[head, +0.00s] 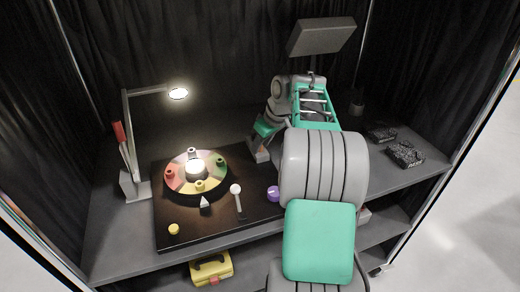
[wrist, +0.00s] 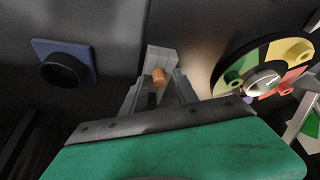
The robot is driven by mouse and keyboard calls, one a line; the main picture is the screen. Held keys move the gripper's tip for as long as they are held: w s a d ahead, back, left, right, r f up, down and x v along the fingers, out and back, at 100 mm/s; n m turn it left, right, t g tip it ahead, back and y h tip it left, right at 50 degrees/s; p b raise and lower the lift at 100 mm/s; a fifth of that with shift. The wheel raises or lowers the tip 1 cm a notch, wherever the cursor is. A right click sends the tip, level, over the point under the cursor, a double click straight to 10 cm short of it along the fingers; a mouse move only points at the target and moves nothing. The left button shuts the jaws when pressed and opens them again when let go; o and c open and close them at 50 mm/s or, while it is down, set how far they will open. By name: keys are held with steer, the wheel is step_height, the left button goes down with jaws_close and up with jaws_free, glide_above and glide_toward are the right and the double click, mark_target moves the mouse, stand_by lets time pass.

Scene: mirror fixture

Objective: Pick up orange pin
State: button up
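The orange pin (wrist: 158,76) is small and upright in the wrist view, close to a light grey block (wrist: 163,57). I cannot tell whether it stands in or in front of this block. My gripper (wrist: 160,82) has its fingers spread, one on each side of the pin, with a visible gap. In the head view my gripper (head: 260,150) points down at the back of the dark board, right of the colour wheel. The pin cannot be made out in the head view.
The round colour wheel (head: 182,184) with coloured knobs and a bright centre is left of my gripper; it also shows in the wrist view (wrist: 226,83). A white-headed lever (head: 236,190), a purple knob (head: 273,193) and a lamp stand (head: 127,140) are nearby. A blue square with a black ring (wrist: 82,58) lies left.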

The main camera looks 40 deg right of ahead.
jaws_close()
steer(key=shift+r, duration=0.1)
stand_by(0.4)
steer(key=shift+r, duration=0.2)
step_height(320, 180, up, 2)
steer(key=shift+r, duration=0.15)
steer(key=s+a+r, duration=0.3)
steer(key=s+r, duration=0.7)
steer(key=s, duration=0.3)
steer(key=shift+s+a+p, duration=0.3)
